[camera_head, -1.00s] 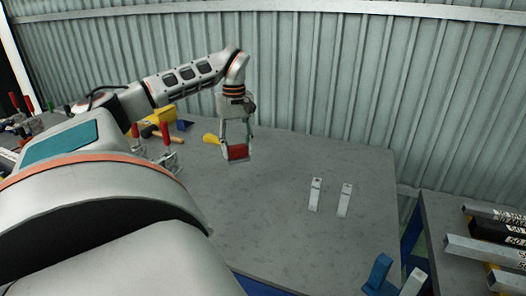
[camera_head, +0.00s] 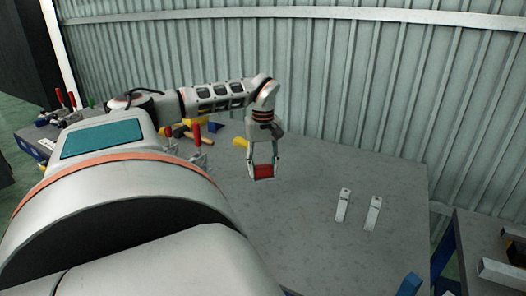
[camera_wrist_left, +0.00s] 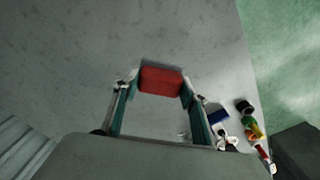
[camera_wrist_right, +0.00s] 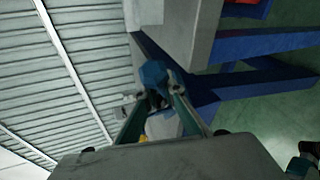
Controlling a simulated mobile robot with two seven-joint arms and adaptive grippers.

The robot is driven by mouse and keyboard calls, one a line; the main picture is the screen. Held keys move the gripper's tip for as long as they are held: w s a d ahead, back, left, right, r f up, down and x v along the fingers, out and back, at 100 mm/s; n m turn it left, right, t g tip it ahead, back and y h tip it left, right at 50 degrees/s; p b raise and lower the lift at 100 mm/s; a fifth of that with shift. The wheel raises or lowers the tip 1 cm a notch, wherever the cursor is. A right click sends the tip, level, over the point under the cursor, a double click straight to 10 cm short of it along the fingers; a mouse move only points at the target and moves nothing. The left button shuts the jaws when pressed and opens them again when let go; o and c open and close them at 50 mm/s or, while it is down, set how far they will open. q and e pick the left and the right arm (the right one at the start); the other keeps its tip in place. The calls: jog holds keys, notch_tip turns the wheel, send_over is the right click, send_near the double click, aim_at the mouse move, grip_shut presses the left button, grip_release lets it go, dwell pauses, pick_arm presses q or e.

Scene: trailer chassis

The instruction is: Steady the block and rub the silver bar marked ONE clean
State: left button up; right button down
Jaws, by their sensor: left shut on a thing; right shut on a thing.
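Two slim silver bars, one on the left (camera_head: 343,205) and one on the right (camera_head: 373,213), lie side by side on the grey table (camera_head: 310,235). Their dark marks are too small to read. My left gripper (camera_head: 263,170) is shut on a red block (camera_wrist_left: 161,80), left of the bars; I cannot tell whether the block touches the table. My right gripper (camera_wrist_right: 161,88) is shut on a blue piece (camera_wrist_right: 152,74), seen in the right wrist view beyond a table edge. A blue patch shows at the bottom right of the head view.
Yellow-handled and red-handled tools (camera_head: 197,133) lie at the table's back left. A ribbed metal wall (camera_head: 330,80) stands behind. A second table (camera_head: 485,235) with metal bars stands at the right, across a gap. The table around the two bars is clear.

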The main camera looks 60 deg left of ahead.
aim_at(263, 176)
pick_arm(q)
jog(key=shift+s+f, duration=0.1)
jog(key=shift+f, duration=2.55)
jog(key=shift+w+r, duration=0.2)
jog(key=shift+r, duration=0.05)
notch_tip(263, 176, up, 12)
jog(key=shift+s+f, duration=0.1)
jog(key=shift+f, duration=0.15)
jog(key=shift+f, duration=0.1)
jog(key=shift+f, duration=2.9)
jog(key=shift+f, duration=2.25)
